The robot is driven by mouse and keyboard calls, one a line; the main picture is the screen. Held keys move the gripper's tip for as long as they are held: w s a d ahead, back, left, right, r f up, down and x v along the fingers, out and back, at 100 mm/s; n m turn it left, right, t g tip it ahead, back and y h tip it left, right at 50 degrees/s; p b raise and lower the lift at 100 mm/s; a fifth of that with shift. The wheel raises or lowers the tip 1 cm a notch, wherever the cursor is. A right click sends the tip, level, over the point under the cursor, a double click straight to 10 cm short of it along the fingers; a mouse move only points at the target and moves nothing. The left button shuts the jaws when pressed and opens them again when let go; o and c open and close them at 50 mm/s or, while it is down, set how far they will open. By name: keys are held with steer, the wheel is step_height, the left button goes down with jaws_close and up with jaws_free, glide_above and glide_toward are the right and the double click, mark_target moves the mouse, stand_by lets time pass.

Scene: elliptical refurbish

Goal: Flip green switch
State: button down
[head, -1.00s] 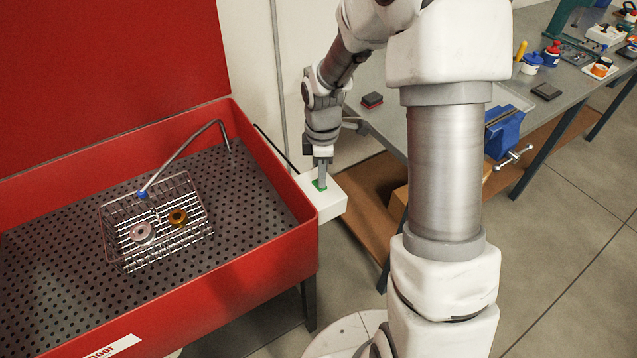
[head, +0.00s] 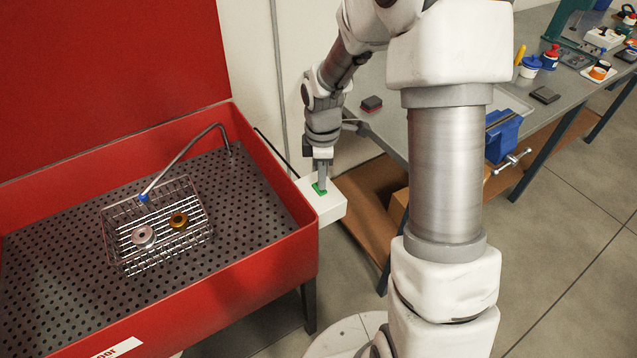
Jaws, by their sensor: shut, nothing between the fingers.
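The green switch (head: 317,189) sits on top of a white box (head: 326,206) fixed to the right side of the red wash basin. My gripper (head: 322,186) points down onto the switch. It is shut and empty, and its fingertips are at the switch, seemingly touching it. The fingers hide part of the switch, so I cannot tell which way it is set.
The red basin (head: 260,251) holds a wire basket (head: 190,240) with two round parts and a bent spout (head: 185,158). A grey workbench (head: 381,126) with a blue vise (head: 503,136) stands to the right.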

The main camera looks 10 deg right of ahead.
steer(key=shift+r+p, duration=1.9)
steer(key=shift+r, duration=0.8)
steer(key=s+r+m+t, duration=0.2)
steer(key=s+r+m, duration=0.2)
steer(key=r, duration=0.4)
steer(key=s+r+m+t, duration=0.1)
steer(key=s+r+m, duration=0.3)
steer(key=r, duration=0.4)
steer(key=s+r+m+t, duration=0.1)
steer(key=s+r+m, duration=0.2)
steer(key=s, duration=0.3)
steer(key=s+r+m+t, duration=0.1)
steer(key=s+r+m, duration=0.2)
steer(key=s, duration=0.3)
steer(key=shift+s+m+t, duration=0.2)
steer(key=shift+m+t, duration=0.1)
steer(key=shift+m, duration=0.5)
